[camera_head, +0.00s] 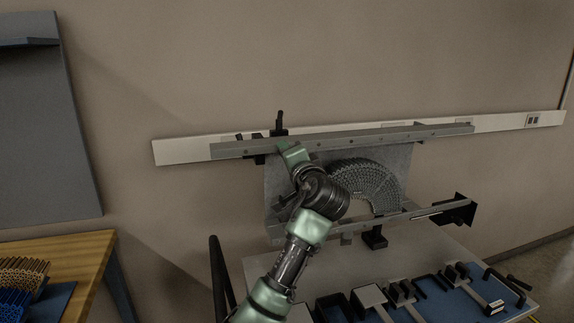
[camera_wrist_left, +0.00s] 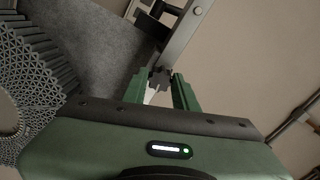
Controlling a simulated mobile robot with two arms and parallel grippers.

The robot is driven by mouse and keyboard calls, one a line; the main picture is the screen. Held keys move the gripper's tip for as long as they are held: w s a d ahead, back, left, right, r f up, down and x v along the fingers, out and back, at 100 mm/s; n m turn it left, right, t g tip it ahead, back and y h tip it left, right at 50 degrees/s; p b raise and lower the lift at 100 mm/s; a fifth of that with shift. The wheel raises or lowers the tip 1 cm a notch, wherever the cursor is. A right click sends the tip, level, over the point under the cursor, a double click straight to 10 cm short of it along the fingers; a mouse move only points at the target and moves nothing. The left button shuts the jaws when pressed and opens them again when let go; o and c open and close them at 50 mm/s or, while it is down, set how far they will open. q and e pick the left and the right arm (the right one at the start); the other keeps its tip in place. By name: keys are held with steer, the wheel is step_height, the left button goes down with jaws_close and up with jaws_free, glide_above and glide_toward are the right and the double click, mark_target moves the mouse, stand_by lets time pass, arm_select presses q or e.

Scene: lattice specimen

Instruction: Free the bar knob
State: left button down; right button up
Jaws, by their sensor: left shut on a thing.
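My left gripper (camera_head: 284,146) is raised to the left part of the upper grey bar (camera_head: 370,138). In the left wrist view its two green fingers (camera_wrist_left: 162,82) are closed around a small dark piece (camera_wrist_left: 158,75), which appears to be the bar knob. The fingers hide most of it, and the head view does not show it clearly. The arched grey lattice specimen (camera_head: 368,178) stands upright against a grey sheet between the upper bar and a lower bar (camera_head: 400,215). It also shows at the left of the left wrist view (camera_wrist_left: 22,85). My right gripper is not in view.
A black upright handle (camera_head: 279,122) rises above the upper bar near my gripper. A black clamp (camera_head: 459,210) sits at the lower bar's right end. Below is a table (camera_head: 435,250) with a blue tray of tools. A wooden table (camera_head: 75,258) stands at left.

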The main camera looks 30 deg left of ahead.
arm_select(q)
steer(key=shift+f+n+b, duration=0.15)
steer(key=shift+n+b, duration=2.35)
steer(key=shift+n, duration=1.45)
steer(key=shift+f+n+b, duration=0.15)
steer(key=shift+n+b, duration=2.35)
steer(key=shift+n, duration=1.45)
steer(key=shift+w+n, duration=0.1)
steer(key=shift+n, duration=0.2)
steer(key=c, duration=1.3)
jaws_free()
steer(key=shift+o, duration=1)
steer(key=shift+r, duration=0.2)
